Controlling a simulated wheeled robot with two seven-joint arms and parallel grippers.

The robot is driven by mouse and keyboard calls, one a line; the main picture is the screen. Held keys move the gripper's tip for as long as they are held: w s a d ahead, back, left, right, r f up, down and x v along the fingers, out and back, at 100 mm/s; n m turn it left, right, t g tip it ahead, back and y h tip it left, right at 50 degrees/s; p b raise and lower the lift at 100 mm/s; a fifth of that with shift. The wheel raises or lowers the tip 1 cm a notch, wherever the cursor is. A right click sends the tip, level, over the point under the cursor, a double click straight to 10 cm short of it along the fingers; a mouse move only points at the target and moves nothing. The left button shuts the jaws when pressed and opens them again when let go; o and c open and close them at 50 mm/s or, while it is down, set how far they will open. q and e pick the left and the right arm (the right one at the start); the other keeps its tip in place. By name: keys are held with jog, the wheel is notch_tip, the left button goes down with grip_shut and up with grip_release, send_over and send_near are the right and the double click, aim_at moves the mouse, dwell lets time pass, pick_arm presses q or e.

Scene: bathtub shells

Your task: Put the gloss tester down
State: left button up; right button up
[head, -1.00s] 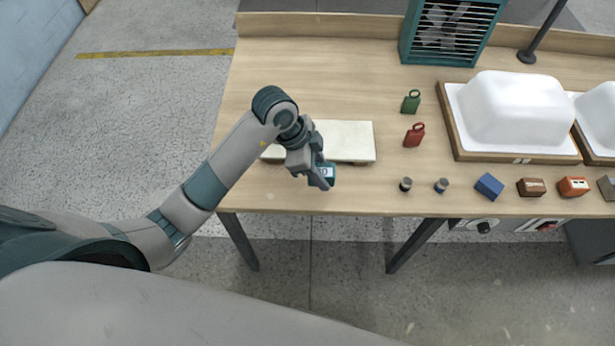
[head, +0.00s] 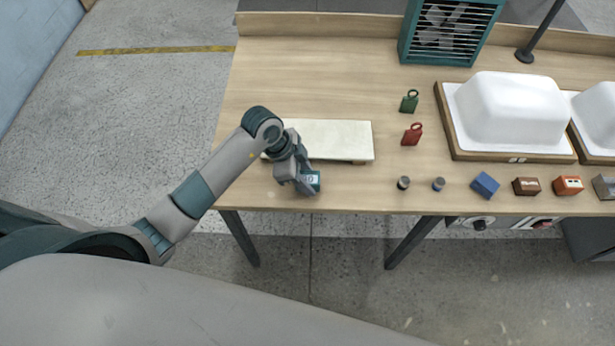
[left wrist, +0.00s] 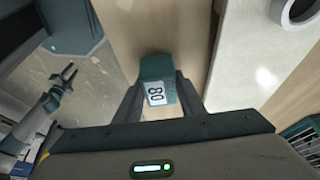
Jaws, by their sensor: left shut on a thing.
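The gloss tester (head: 313,180) is a small teal block with a pale display. It is at the front of the table, just nearer than the cream panel (head: 335,140). My left gripper (head: 300,180) is shut on it. In the left wrist view the gloss tester (left wrist: 157,82) sits between the two fingers of the left gripper (left wrist: 158,103), with "80" on its display. Whether its underside touches the table cannot be told. My right gripper (left wrist: 67,74) shows small in the left wrist view, fingers apart and empty, over the floor.
Right of the panel stand a green weight (head: 409,102) and a red weight (head: 412,135). Two small dark cylinders (head: 403,183) and a blue block (head: 485,185) line the front. White tub shells (head: 515,110) stand at right. The wood (head: 350,190) right of the tester is bare.

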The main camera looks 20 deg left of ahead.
pick_arm(q)
jog(key=shift+f, duration=0.25)
jog(key=shift+f, duration=0.1)
jog(key=o, duration=0.9)
jog(key=shift+o, duration=0.2)
jog(key=b+v, duration=0.2)
jog(key=v, duration=1)
jog(key=shift+d, duration=0.1)
